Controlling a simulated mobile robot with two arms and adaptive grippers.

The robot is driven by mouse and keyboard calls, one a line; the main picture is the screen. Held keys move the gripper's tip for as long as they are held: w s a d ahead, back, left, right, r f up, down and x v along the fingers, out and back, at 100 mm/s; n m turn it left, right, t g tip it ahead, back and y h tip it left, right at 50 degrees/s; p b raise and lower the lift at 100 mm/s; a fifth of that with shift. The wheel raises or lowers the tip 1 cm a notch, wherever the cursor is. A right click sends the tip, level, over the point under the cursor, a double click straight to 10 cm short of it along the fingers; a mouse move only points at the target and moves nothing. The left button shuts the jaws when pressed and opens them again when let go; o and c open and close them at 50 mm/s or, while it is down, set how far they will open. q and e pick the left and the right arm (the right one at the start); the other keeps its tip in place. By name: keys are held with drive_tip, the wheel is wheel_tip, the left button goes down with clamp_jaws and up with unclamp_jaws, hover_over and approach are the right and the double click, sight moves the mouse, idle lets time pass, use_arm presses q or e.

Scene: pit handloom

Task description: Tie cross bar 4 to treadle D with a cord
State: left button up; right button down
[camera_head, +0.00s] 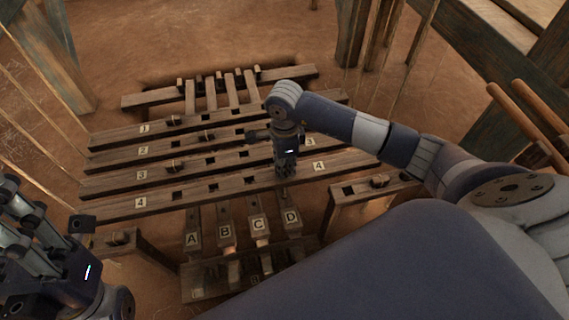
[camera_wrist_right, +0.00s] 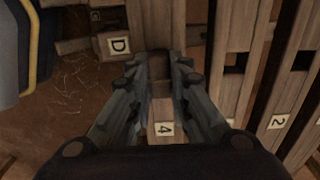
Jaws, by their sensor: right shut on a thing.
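Cross bar 4 (camera_head: 150,203) is the nearest of the stacked wooden bars in the head view, with square holes along it. Its number plate also shows in the right wrist view (camera_wrist_right: 164,129). Treadle D (camera_head: 291,221) is the rightmost lettered treadle, below and in front of bar 4; its plate shows in the right wrist view (camera_wrist_right: 119,45). My right gripper (camera_head: 286,172) points down at bar 4, above treadle D. Its jaws are closed on a small brown piece, seemingly the cord (camera_wrist_right: 160,86), mostly hidden between the fingers. My left gripper (camera_head: 62,228) is at the left edge, away from the bars.
Cross bars 1 (camera_head: 125,134), 2 (camera_head: 125,155) and 3 (camera_head: 122,182) lie behind bar 4. Treadles A (camera_head: 193,226), B (camera_head: 225,220) and C (camera_head: 258,213) hang left of D. Wooden posts and thin cords stand on both sides. Bare earth floor lies behind.

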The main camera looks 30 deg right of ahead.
drive_tip(key=c, duration=1.4)
unclamp_jaws()
